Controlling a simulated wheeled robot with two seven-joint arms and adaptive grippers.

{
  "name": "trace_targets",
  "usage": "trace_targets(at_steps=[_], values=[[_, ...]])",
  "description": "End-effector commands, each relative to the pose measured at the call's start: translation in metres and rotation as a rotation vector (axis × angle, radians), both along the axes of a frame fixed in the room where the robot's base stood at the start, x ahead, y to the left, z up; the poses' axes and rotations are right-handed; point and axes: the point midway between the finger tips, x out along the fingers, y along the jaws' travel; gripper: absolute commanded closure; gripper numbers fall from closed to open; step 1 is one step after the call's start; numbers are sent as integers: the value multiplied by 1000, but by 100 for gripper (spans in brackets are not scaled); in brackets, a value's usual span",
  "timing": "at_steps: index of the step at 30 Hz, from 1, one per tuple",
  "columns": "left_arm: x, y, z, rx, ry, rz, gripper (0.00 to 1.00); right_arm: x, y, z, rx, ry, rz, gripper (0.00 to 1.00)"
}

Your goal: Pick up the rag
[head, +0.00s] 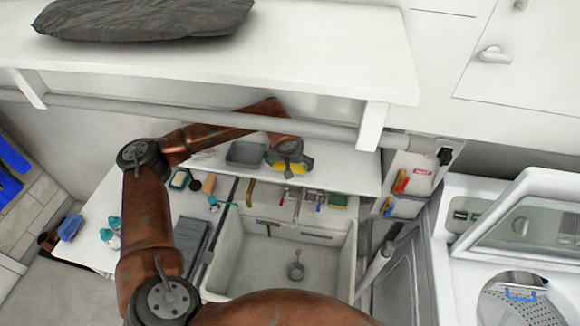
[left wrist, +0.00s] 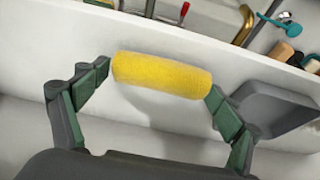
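The rag is a yellow rolled cloth (head: 293,168) on the white shelf above the sink in the head view. In the left wrist view the yellow rag (left wrist: 162,75) lies crosswise at the middle, between the fingertips. My left gripper (head: 289,163) is at the rag, reaching over the shelf. In the left wrist view its green-padded fingers (left wrist: 160,80) are spread wide, one near each end of the roll. I cannot tell whether the pads touch it. My right gripper is not in view.
A grey tray (head: 246,154) stands on the shelf just left of the rag. Below are the sink (head: 250,262), its taps and a sponge (head: 338,201).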

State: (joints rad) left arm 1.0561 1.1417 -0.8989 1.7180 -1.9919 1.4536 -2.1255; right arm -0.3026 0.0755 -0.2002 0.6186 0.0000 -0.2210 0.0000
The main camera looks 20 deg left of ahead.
Motion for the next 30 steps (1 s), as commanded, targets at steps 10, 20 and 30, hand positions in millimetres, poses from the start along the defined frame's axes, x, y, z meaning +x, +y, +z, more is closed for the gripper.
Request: trace_targets(at_steps=[10,20,30], values=[[0,0,0,0,-1,0,37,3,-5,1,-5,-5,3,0],[1,0,8,1,-3,0,38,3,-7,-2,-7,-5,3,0],[-28,0,66,3,-5,-1,38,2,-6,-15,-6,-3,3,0]])
